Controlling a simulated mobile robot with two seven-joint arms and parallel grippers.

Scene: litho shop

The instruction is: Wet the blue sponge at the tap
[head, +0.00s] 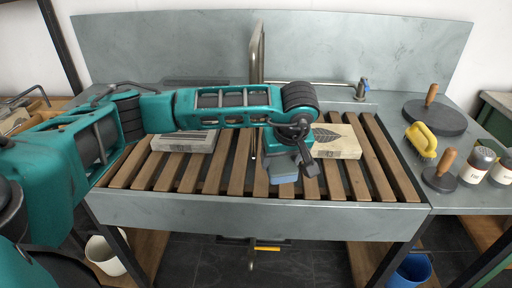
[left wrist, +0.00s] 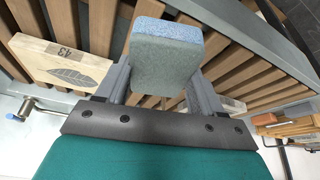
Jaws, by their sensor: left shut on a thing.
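My left gripper (head: 287,166) is shut on the blue sponge (head: 285,179), which hangs below it over the slatted rack near the front of the sink (head: 240,213). In the left wrist view the sponge (left wrist: 166,55) sits between the two fingers, its face grey-blue and its end brighter blue. The tap (head: 318,83) is a thin metal pipe along the back of the sink with a blue handle at its right end. It also shows in the left wrist view (left wrist: 27,106). The sponge is apart from the tap. I see no water. My right gripper is not in view.
A stone with a leaf picture (head: 338,142) lies on the wooden slats right of the gripper; another stone (head: 187,141) lies to the left. A yellow brush (head: 421,139), a dark round disc (head: 436,117) and shakers (head: 477,164) stand on the right counter.

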